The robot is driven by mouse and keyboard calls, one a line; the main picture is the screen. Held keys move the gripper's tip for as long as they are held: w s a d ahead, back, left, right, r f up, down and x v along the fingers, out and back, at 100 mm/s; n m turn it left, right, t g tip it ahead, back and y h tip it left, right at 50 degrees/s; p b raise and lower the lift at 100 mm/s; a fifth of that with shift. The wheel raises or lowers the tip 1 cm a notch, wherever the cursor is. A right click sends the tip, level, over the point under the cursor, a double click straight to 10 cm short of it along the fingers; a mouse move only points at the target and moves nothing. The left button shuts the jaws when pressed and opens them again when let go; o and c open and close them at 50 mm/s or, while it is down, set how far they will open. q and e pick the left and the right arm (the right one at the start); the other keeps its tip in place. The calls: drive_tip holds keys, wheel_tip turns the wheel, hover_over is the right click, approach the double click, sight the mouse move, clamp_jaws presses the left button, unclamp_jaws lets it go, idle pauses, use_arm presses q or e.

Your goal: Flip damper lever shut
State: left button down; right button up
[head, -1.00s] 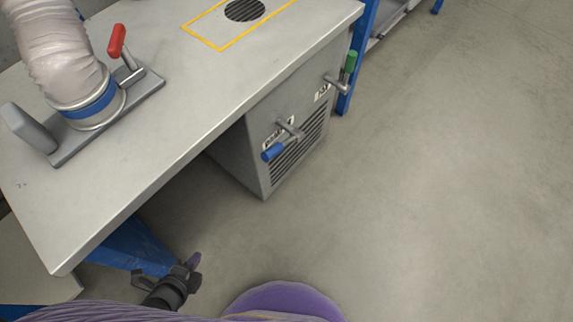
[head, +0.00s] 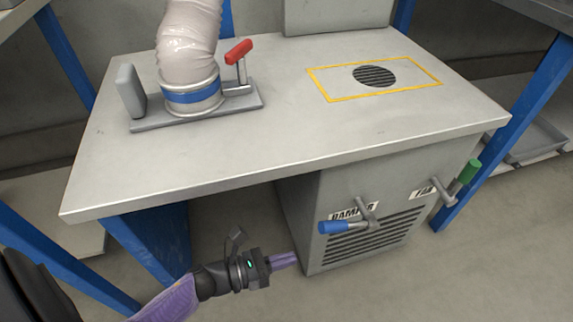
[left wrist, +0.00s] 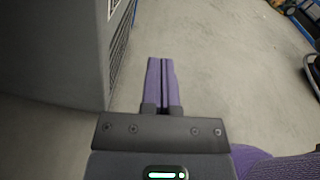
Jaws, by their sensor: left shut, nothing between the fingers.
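The damper lever (head: 345,227) has a blue grip and sits on the front of the grey cabinet (head: 297,222) under the table, below a label reading "DAMPER". Its grip points left, roughly level. My left gripper (head: 296,258) is shut and empty, below and to the left of the lever, apart from it, near the cabinet's left front edge. In the left wrist view its purple fingers (left wrist: 162,82) are together, with the dark cabinet side (left wrist: 50,50) to their left. The lever does not show in that view. My right gripper is not in view.
A green-gripped fan lever (head: 466,174) is on the same cabinet front, to the right. The table edge (head: 290,167) overhangs above my gripper. A hose (head: 188,45) with a red-handled clamp (head: 239,55) stands on the table. Blue table legs (head: 150,235) are at left.

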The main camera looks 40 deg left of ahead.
sight(346, 226)
use_arm(q)
drive_tip(key=w+d+r, duration=0.3)
drive_tip(key=w+d, duration=0.1)
drive_tip(key=w, duration=0.2)
drive_tip(key=shift+w, duration=0.35)
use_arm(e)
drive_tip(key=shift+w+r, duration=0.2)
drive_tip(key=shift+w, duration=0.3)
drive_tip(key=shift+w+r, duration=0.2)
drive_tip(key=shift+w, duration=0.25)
